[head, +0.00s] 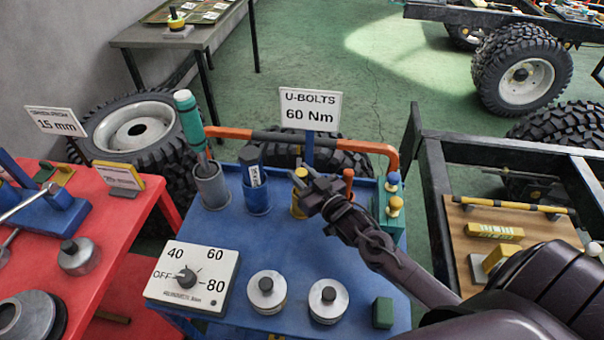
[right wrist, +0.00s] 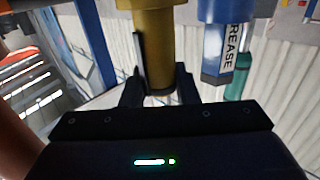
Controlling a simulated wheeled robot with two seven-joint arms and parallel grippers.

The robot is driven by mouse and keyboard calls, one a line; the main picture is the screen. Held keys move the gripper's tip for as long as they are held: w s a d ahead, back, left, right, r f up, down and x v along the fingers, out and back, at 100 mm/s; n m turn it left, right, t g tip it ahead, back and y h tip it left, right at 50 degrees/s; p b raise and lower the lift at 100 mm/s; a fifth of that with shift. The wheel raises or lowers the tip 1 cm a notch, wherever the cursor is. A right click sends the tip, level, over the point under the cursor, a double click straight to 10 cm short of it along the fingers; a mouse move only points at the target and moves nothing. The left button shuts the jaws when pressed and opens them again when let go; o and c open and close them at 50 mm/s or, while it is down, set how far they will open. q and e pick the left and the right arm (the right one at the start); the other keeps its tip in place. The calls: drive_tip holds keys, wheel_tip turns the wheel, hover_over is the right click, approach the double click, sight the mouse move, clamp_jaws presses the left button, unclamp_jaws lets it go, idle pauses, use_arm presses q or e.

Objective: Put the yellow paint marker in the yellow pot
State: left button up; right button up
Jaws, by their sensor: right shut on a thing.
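The yellow paint marker (head: 300,172) stands about upright in the jaws of my right gripper (head: 306,184), which is shut on it. The yellow pot (head: 298,207) is on the blue cart, directly below and partly hidden by the gripper. The right wrist view, which looks inverted, shows the marker (right wrist: 160,50) between the two fingers (right wrist: 160,88). There the marker meets the wider yellow pot (right wrist: 130,3) at the top edge. Its lower end appears to be at or inside the pot's mouth; how deep cannot be told. My left gripper is not in view.
Left of the yellow pot are a blue pot (head: 257,198) with a grease tube and a grey pot (head: 212,188) with a teal marker. A green block (head: 390,222) with knobs stands to the right. A U-bolts sign (head: 309,108) rises behind. A dial box (head: 190,282) is in front.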

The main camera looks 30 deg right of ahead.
drive_tip(key=shift+f, duration=0.15)
drive_tip(key=o, duration=1)
drive_tip(key=shift+c, duration=0.2)
